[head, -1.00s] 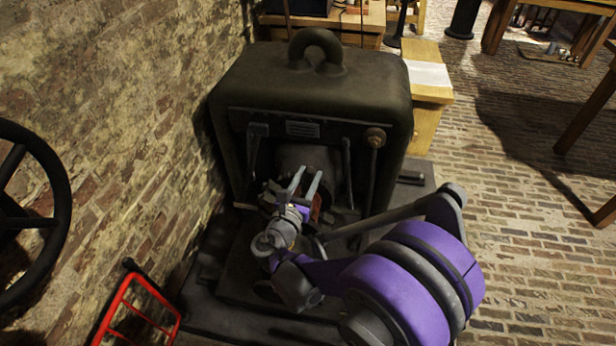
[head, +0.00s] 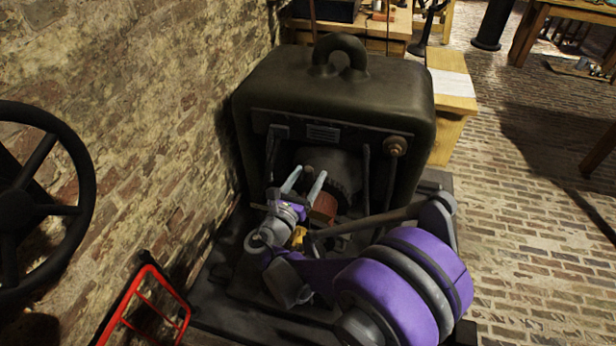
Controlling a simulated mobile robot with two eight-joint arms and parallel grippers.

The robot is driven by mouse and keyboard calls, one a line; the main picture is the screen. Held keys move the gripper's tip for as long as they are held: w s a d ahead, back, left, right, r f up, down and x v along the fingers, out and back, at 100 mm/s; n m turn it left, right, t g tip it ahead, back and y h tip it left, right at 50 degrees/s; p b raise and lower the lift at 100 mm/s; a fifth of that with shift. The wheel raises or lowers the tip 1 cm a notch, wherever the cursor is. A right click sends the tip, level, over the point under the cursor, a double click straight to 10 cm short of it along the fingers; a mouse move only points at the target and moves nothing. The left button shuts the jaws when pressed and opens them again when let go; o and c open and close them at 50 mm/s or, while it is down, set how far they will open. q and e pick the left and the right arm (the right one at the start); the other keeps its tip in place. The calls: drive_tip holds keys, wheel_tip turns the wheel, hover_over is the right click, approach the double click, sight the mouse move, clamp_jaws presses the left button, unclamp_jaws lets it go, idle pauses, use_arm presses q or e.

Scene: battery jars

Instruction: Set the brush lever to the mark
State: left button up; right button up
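The dark machine (head: 340,95) with a ring on top stands against the brick wall in the head view. Its open front holds a round dark rotor part (head: 338,165) and a reddish-brown block (head: 323,208). A rod with a round brass-coloured knob (head: 395,146) hangs at the upper right of the front. I cannot tell for sure which part is the brush lever, and I see no clear mark. My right gripper (head: 304,180) is in front of the opening, its two pale fingers apart with a gap between them. Its wrist hides the lower front. My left gripper is not in view.
A black handwheel (head: 75,210) and a red frame (head: 150,290) stand at the left by the wall. A wooden box (head: 452,95) stands behind the machine at the right. The brick floor (head: 530,230) at the right is clear.

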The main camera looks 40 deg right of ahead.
drive_tip(key=shift+a, duration=0.1)
drive_tip(key=p+v, duration=0.1)
drive_tip(key=v, duration=0.9)
drive_tip(key=shift+s+a, duration=0.2)
drive_tip(key=shift+a, duration=0.05)
